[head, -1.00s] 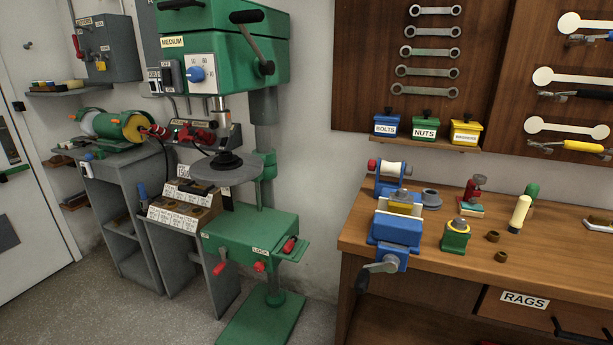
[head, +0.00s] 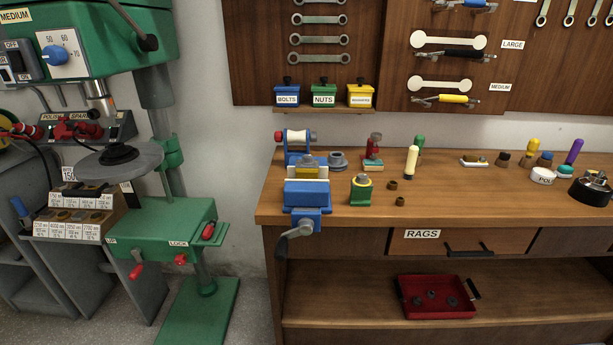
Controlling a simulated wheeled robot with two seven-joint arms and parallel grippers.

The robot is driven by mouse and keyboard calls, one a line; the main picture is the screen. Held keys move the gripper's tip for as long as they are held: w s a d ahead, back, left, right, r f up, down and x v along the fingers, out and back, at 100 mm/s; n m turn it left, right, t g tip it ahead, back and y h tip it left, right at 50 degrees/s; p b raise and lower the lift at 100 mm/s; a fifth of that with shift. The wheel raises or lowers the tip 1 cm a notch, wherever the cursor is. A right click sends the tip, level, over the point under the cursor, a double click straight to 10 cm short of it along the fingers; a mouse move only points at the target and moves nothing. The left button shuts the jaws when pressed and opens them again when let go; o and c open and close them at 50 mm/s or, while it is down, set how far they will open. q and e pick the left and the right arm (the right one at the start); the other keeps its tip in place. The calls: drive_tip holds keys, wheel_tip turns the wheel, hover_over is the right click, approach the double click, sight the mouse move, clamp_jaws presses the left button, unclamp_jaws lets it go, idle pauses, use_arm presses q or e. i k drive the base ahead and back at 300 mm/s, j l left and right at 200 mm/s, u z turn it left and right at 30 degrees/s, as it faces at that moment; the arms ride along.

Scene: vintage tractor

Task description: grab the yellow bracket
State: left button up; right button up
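The vise's crank handle (head: 294,236) hangs over the bench's front edge. Neither of my grippers is in view.
A green block with a yellow ring (head: 361,188) stands right of the vise. The green drill press (head: 168,220) stands left of the workbench (head: 450,212), with a floor gap between.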

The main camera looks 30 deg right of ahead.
sight(303, 171)
drive_tip(key=i+z, duration=0.2)
drive_tip(key=z, duration=0.15)
drive_tip(key=i+z, duration=0.25)
drive_tip(key=z, duration=0.15)
drive_tip(key=i+z, duration=0.2)
drive_tip(key=z, duration=0.15)
